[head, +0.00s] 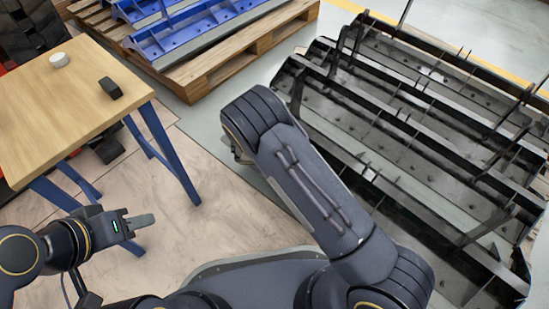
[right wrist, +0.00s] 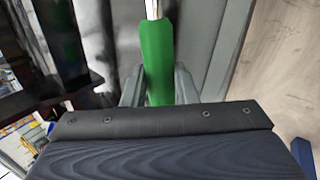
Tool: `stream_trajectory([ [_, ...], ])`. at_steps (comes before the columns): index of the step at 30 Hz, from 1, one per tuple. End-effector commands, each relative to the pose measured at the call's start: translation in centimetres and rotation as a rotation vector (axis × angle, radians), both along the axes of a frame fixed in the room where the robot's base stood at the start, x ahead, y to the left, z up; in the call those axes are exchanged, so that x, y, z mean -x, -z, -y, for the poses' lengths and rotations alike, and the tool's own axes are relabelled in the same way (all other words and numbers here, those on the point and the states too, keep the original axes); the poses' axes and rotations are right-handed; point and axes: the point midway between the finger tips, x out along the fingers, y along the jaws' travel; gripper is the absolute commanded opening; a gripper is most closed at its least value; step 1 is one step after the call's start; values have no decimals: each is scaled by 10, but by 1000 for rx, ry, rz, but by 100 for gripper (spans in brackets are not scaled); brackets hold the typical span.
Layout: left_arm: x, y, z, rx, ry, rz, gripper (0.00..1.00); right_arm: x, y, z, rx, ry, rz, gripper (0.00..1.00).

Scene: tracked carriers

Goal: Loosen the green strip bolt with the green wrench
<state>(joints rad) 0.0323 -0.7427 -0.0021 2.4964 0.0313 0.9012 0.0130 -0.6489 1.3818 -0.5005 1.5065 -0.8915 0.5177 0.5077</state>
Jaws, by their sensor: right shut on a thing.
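In the right wrist view the green wrench (right wrist: 157,62) stands between the two grey fingers of my right gripper (right wrist: 158,88), which is shut on its green handle. A shiny metal shank (right wrist: 153,9) rises from the handle and leaves the top of the picture, so the wrench's head is out of sight. In the head view my right arm hides its gripper and the wrench. My left gripper (head: 142,221) is in the lower left of the head view, apart from the table, and its finger gap cannot be made out. I see no green strip bolt in either view.
Black ribbed carriers (head: 395,125) fill the right side, beside my right arm. A wooden pallet (head: 222,62) bears blue carriers (head: 185,38) at the top. A wooden table (head: 45,105) at left bears a white round piece (head: 59,60) and a black block (head: 110,88).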

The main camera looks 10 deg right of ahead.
Motion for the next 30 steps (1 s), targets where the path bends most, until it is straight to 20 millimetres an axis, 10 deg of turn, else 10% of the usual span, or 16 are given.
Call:
stream_trajectory([
  [30,0,-16,0,0,0,0,36,7,-35,-10,1,-1,0,0],
])
